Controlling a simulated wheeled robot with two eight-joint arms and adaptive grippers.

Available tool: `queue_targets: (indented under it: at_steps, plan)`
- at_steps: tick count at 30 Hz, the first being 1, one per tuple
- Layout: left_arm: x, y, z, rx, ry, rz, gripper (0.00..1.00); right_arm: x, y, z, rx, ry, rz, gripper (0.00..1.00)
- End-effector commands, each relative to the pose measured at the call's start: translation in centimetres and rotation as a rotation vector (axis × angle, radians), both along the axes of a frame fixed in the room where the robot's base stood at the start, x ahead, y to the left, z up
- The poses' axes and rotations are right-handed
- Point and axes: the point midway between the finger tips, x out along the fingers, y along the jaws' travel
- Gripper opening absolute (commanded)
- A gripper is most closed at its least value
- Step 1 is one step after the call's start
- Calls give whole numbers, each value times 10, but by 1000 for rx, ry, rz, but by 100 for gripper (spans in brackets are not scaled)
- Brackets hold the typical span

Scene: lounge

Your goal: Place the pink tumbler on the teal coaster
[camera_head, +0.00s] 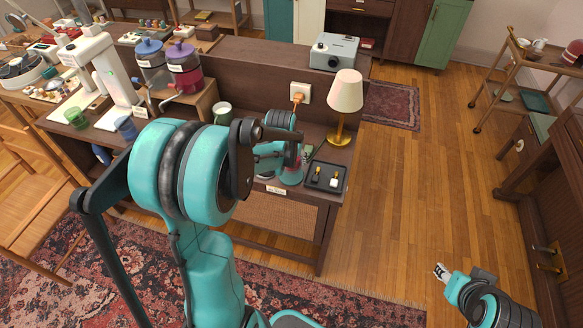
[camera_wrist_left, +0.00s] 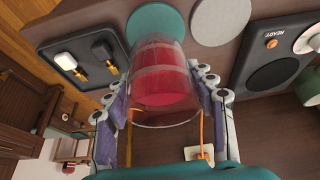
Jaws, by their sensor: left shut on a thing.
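The pink tumbler (camera_wrist_left: 160,75), clear-walled with a pink-red inside, is between the fingers of my left gripper (camera_wrist_left: 160,102) in the left wrist view. The gripper is shut on it. The teal coaster (camera_wrist_left: 157,20) is a flat disc at the top of that view, partly covered by the tumbler; I cannot tell whether they touch. In the head view my left gripper (camera_head: 291,165) is over the cabinet top, and my arm hides much of the area. My right gripper (camera_head: 441,271) is low at the right, over the floor, too small to read.
A grey coaster (camera_wrist_left: 221,18) lies beside the teal one. A black device marked READY (camera_wrist_left: 272,55) is on the other side. The wooden floor at right is open.

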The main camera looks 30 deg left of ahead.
Motion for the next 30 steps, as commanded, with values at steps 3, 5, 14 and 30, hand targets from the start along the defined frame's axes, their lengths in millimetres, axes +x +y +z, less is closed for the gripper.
queue_targets:
  at_steps: [3, 5, 14, 30]
  plan:
    - [1, 2, -4, 0, 0, 0, 11, 0, 0, -2, 0, 0, 0, 40]
    - [1, 2, -9, 0, 0, 0, 11, 0, 0, -4, 0, 0, 0, 40]
    - [1, 2, -43, 0, 0, 0, 11, 0, 0, -19, 0, 0, 0, 40]
    - [1, 2, -44, 0, 0, 0, 76, 0, 0, -20, 0, 0, 0, 40]
